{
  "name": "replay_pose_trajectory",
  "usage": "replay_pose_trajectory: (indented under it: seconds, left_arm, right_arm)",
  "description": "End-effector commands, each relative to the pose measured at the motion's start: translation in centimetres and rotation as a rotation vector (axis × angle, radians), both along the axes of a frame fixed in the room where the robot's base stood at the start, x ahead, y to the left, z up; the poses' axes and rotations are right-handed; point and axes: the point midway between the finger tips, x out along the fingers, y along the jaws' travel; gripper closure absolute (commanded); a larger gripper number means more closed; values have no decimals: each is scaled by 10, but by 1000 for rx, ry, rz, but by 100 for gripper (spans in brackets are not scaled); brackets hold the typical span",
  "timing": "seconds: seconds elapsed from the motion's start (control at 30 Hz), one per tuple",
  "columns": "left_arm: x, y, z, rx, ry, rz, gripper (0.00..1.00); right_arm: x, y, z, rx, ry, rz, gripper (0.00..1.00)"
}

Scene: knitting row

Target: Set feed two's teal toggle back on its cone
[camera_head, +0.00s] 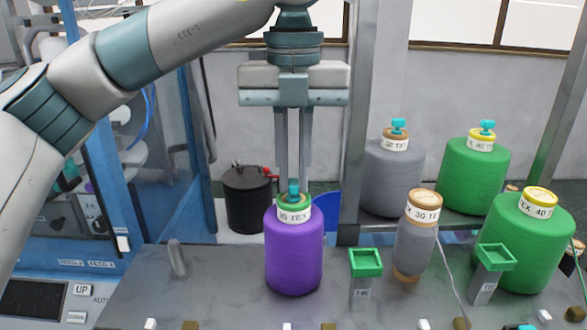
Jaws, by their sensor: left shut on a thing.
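My left gripper (293,188) comes down from the top centre, its two long fingers pointing straight down. It is shut on a teal toggle (294,188), right at the top of the purple cone (293,254). The toggle sits in line with the green collar of that cone; I cannot tell whether it rests on it. The purple cone stands upright on the grey table and bears a white label. My right gripper is out of view.
A slim grey cone (412,250) and a green cone (530,250) stand at right, without toggles on top. Behind, a grey cone (393,180) and a green cone (472,180) carry teal toggles. Green-topped stands (366,263) and (494,257) and a peg (177,258) rise from the table.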

Motion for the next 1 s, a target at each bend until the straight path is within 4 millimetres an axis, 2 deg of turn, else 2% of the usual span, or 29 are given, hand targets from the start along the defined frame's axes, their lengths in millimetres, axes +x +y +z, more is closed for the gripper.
replay_pose_trajectory:
  seconds: [0.47, 1.0]
  left_arm:
    - [0, 0, -1, 0, 0, 0, 100]
    - [0, 0, -4, 1, 0, 0, 100]
  right_arm:
    - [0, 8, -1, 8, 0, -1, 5]
    - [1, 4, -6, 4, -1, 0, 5]
